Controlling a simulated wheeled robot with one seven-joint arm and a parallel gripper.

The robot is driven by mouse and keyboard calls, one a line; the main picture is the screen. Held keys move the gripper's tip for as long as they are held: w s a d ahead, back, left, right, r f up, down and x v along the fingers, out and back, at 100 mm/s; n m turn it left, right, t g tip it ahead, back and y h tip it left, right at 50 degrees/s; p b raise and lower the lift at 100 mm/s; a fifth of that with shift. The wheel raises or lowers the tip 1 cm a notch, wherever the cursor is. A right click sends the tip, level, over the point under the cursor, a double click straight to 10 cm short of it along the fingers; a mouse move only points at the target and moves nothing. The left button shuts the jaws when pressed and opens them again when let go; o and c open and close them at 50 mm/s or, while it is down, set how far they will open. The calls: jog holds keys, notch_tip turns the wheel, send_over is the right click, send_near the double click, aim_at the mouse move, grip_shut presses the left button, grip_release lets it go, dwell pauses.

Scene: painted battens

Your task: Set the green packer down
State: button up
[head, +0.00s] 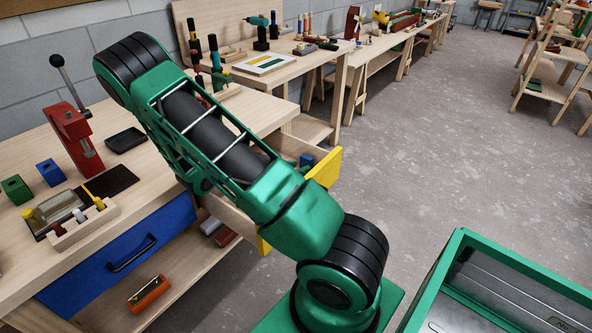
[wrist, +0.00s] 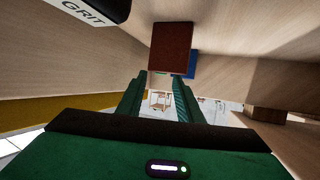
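My gripper (wrist: 163,88) shows in the wrist view with two green fingers apart and background visible between them; I see nothing held. In the head view my arm hides it. A dark red-brown block (wrist: 171,48) is just past the fingertips, and I cannot tell whether they touch it. A blue block (wrist: 192,64) is partly hidden behind it. No green packer shows in the wrist view. A green block (head: 17,190) sits on the bench at the far left of the head view, beside a blue block (head: 51,172); I cannot tell whether it is the packer.
A yellow-fronted drawer (head: 326,167) stands open beside my arm, with a blue item (head: 307,159) in it. A blue drawer (head: 121,262) is below the bench. A red press (head: 75,138) and black tray (head: 126,140) are on it. A GRIT-labelled object (wrist: 84,13) is close, upper left.

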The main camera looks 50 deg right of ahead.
jog(key=shift+v, duration=2.4)
jog(key=s+a+r+n+t+y, duration=0.2)
jog(key=s+a+r+n+y, duration=0.4)
jog(key=s+r, duration=0.3)
jog(key=s+a+r+n+t+y, duration=0.2)
jog(key=s+a+r+n+y, duration=0.5)
jog(key=s, duration=0.7)
notch_tip(320, 180, up, 3)
jog(key=shift+a+f+n, duration=0.1)
jog(key=shift+a+n, duration=0.4)
jog(key=shift+n, duration=0.6)
